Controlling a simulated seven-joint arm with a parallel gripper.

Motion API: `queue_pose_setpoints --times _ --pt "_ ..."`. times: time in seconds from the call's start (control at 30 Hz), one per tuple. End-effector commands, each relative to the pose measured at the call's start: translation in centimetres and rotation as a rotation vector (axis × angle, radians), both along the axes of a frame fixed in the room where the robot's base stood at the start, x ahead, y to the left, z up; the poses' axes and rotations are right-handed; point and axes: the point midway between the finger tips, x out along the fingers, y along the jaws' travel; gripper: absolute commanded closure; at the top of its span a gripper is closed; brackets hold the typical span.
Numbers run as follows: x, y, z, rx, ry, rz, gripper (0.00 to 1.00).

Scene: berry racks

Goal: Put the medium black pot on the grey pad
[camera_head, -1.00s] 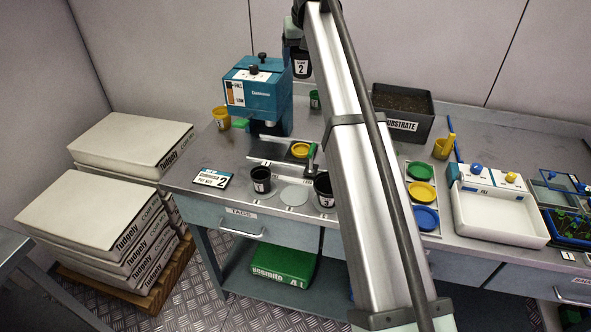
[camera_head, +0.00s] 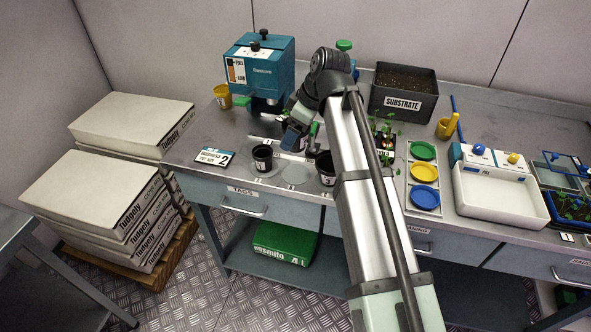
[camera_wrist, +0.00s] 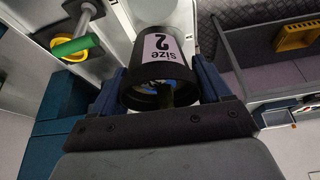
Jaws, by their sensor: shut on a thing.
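My gripper (camera_wrist: 160,82) is shut on a black pot (camera_wrist: 166,55) labelled "size 2", with a finger on either side. In the head view my gripper (camera_head: 299,122) is low over the bench, in front of the blue machine, and the held pot (camera_head: 292,141) is partly hidden by it. The round grey pad (camera_head: 296,173) lies bare on the bench front, a little below the held pot in the picture. One black pot (camera_head: 262,155) stands left of the pad and another (camera_head: 325,166) stands right of it. A card (camera_head: 214,158) showing "2" lies further left.
The blue machine (camera_head: 262,70) stands behind, with a yellow pot (camera_head: 223,95) beside it. A substrate box (camera_head: 402,99), a tray (camera_head: 410,174) with green, yellow and blue discs, and a white basin (camera_head: 497,200) are to the right. The bench's left part is mostly clear.

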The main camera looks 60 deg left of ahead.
Motion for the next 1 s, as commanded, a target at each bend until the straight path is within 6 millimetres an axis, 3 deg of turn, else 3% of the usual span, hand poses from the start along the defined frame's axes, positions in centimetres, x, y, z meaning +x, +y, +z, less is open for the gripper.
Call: queue_pose_setpoints --times 0.4,0.83,1.0 --pt "-0.1 -0.1 -5.6 0.000 0.000 0.004 0.54" --pt "-0.1 -0.1 -9.6 -0.001 0.000 0.003 0.54" --pt "0.0 0.0 -9.8 0.000 -0.001 0.002 0.54"
